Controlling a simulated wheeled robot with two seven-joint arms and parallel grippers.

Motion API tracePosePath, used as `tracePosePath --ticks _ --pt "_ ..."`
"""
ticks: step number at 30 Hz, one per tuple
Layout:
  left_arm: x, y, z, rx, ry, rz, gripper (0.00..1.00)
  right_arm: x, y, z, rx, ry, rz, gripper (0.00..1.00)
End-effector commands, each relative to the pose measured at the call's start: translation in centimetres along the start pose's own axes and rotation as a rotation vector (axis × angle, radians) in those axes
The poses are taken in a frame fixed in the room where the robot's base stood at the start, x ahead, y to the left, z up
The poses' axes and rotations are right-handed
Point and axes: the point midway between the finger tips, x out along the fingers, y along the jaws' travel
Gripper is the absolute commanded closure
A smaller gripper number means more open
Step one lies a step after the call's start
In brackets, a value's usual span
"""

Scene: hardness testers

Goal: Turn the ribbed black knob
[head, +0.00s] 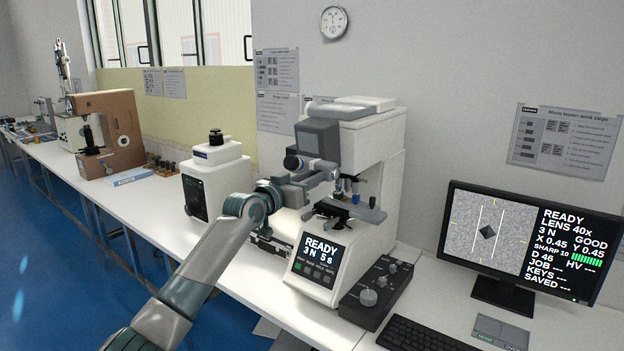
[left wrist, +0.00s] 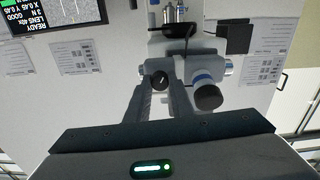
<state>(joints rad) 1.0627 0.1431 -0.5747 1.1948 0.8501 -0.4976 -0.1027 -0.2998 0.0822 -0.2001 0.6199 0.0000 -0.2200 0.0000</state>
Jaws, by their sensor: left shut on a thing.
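The black knob (left wrist: 160,80) is round with a light mark on its face, on the white hardness tester (head: 376,150). Its ribs are too small to make out. In the left wrist view it sits between the fingertips of my left gripper (left wrist: 160,86), which is shut on it. In the head view my left gripper (head: 326,171) reaches the tester's front below its grey head, and the knob is hidden there. A larger black round part (left wrist: 208,97) with a blue ring is beside the fingers, and also shows in the head view (head: 292,162). My right gripper is not in view.
The tester's stage (head: 350,211) and front display (head: 318,258) lie below the gripper. A black control box (head: 377,291), keyboard (head: 420,336) and monitor (head: 521,240) stand to the right. A smaller white tester (head: 215,180) stands close on the left.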

Motion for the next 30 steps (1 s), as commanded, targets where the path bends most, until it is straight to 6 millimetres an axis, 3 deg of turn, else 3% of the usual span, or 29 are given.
tracePosePath --ticks 21,30 --pt "0.0 0.1 -0.1 -0.679 -0.003 0.0 1.0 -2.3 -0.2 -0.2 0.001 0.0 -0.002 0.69" --pt "0.0 0.1 0.0 -0.886 -0.003 0.0 1.0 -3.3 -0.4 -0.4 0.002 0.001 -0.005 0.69"
